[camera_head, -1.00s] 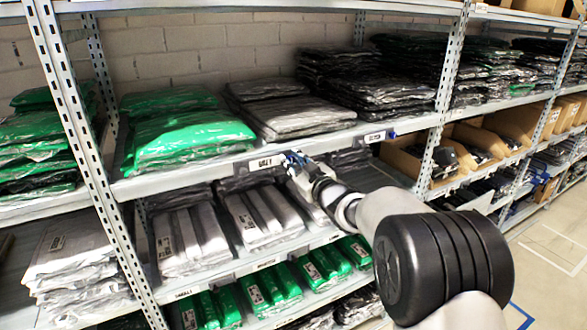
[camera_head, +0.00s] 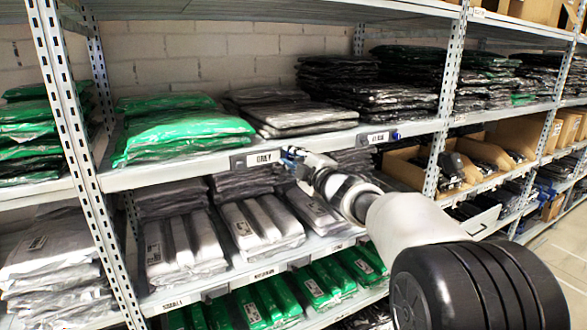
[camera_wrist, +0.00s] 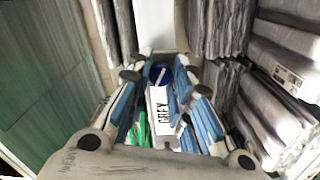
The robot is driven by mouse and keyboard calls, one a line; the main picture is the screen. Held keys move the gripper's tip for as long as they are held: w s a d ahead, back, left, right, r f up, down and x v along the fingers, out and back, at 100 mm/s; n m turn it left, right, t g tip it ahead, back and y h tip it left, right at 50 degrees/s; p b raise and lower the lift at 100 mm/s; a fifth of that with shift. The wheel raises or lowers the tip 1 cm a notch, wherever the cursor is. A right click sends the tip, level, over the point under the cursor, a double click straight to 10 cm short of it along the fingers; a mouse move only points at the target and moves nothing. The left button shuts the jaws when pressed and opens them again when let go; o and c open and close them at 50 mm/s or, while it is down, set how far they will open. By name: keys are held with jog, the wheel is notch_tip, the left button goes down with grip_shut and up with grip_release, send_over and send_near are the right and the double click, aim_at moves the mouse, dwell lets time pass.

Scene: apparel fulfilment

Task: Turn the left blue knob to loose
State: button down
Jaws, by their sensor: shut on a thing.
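The left blue knob (camera_wrist: 160,72) sits at the end of the "GREY" label holder (camera_wrist: 162,118) in the wrist view. My gripper (camera_wrist: 160,66) has its fingertips closed around the knob, one finger on either side. In the head view my gripper (camera_head: 298,160) is at the shelf's front edge, just right of the "GREY" label (camera_head: 262,159). It hides most of the left knob there. The knob's pointer angle is hard to read. A second blue knob (camera_head: 396,135) stands beside another label (camera_head: 377,138) farther right, apart from my gripper.
Green bagged garments (camera_head: 185,132) and grey ones (camera_head: 295,115) lie on the shelf above the label. Grey packs (camera_head: 260,222) fill the shelf below, close under my arm. A perforated metal upright (camera_head: 75,150) stands left. Open aisle floor (camera_head: 560,255) shows at the right.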

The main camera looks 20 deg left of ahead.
jog(key=n+b, duration=0.3)
jog(key=n, duration=0.2)
jog(key=shift+n, duration=0.3)
dwell(0.4)
jog(key=c, duration=1.4)
grip_release()
jog(key=v, duration=1.2)
